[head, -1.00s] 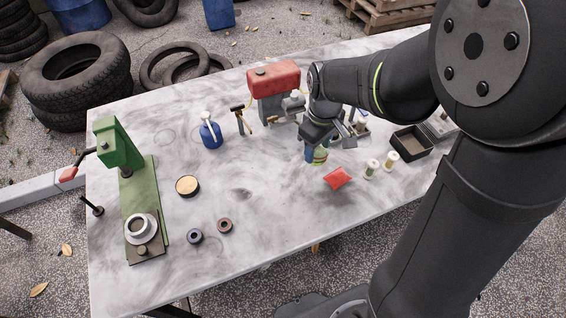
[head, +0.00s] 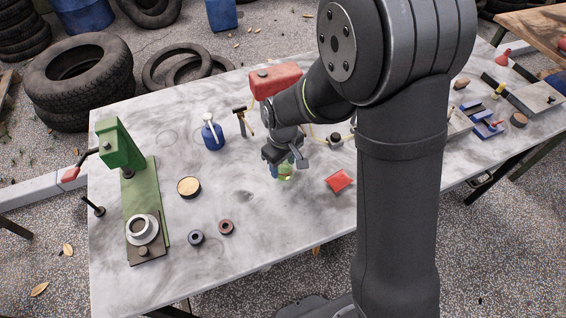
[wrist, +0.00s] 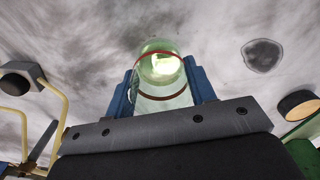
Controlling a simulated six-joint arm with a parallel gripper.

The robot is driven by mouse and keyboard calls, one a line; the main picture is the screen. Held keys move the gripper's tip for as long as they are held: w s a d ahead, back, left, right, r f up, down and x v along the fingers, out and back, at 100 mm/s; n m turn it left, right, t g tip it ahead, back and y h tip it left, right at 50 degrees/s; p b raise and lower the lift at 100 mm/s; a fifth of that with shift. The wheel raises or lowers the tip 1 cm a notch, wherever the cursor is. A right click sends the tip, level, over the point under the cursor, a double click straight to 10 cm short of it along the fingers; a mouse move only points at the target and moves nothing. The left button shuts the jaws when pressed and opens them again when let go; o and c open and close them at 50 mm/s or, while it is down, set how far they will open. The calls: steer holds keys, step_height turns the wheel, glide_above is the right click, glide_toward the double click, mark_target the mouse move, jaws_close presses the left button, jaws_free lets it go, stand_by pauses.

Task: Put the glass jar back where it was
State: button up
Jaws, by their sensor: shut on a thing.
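The glass jar (wrist: 162,85) is clear and greenish, with a red band and a brown band around it in the wrist view. My gripper (wrist: 163,82) is shut on it, with one blue finger on each side of the jar. In the head view the jar (head: 287,173) shows as a small green shape under my gripper (head: 279,170), over the middle of the table. I cannot tell whether the jar touches the tabletop. My gripper hides part of it.
A red cloth-like piece (head: 339,181) lies just right of the jar. A round tin (head: 188,187) and a green press (head: 130,165) are left. Bare table (head: 255,215) lies in front.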

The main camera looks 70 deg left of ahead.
steer(key=shift+f, duration=0.2)
steer(key=o, duration=1.1)
steer(key=shift+c, duration=0.2)
steer(key=shift+r, duration=0.1)
step_height(320, 180, up, 12)
step_height(320, 180, down, 12)
steer(key=shift+r, duration=1.5)
